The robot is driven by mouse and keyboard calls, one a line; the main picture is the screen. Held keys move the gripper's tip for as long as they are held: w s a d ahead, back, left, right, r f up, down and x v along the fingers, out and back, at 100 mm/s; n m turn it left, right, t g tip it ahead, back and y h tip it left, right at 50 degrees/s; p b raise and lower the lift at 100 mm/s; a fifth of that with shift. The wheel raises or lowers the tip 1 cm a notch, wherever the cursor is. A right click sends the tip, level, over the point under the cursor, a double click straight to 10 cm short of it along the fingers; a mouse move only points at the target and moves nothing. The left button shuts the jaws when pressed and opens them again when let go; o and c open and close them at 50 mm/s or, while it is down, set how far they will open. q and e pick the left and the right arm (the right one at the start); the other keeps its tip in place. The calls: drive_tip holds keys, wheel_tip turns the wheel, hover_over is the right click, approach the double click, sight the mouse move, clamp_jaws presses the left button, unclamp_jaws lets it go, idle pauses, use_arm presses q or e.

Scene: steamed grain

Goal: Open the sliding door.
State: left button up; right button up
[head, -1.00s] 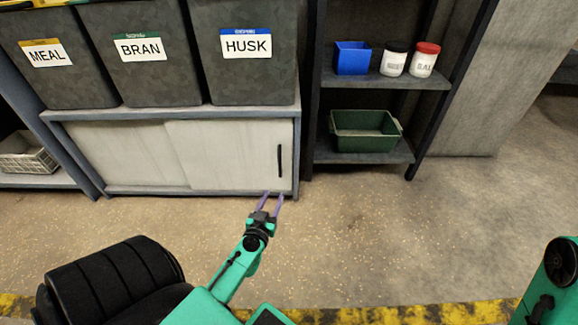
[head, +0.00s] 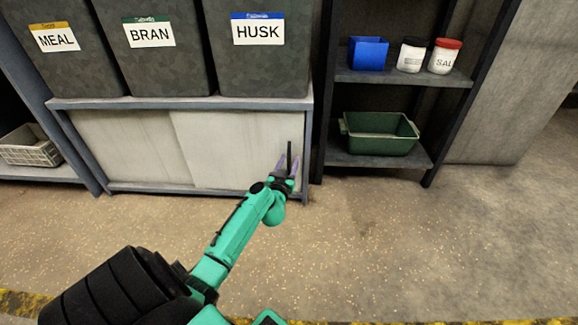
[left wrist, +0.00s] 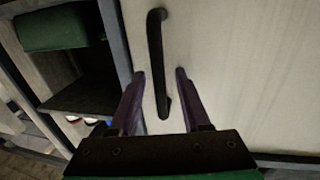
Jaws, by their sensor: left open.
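The pale sliding door (head: 225,150) fills the right half of the low cabinet front. Its black vertical handle (head: 289,155) is near the door's right edge. My left gripper (head: 287,166) is open at the handle's lower part. In the left wrist view, the handle (left wrist: 157,62) runs down between the two purple fingers of the gripper (left wrist: 161,74), with a gap on each side. The door (left wrist: 240,65) also shows there behind the fingers. I cannot tell how near the fingertips are to the door's face. My right gripper is not in view.
Bins labelled MEAL (head: 60,70), BRAN (head: 155,65) and HUSK (head: 258,65) stand on the cabinet top (head: 180,103). A second pale panel (head: 125,148) is to the left. A dark shelf (head: 400,78) at right holds a green tub (head: 380,140). The floor ahead is clear.

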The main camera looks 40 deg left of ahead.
use_arm(q)
clamp_jaws()
drive_tip(key=shift+d+f, duration=0.1)
idle(1.3)
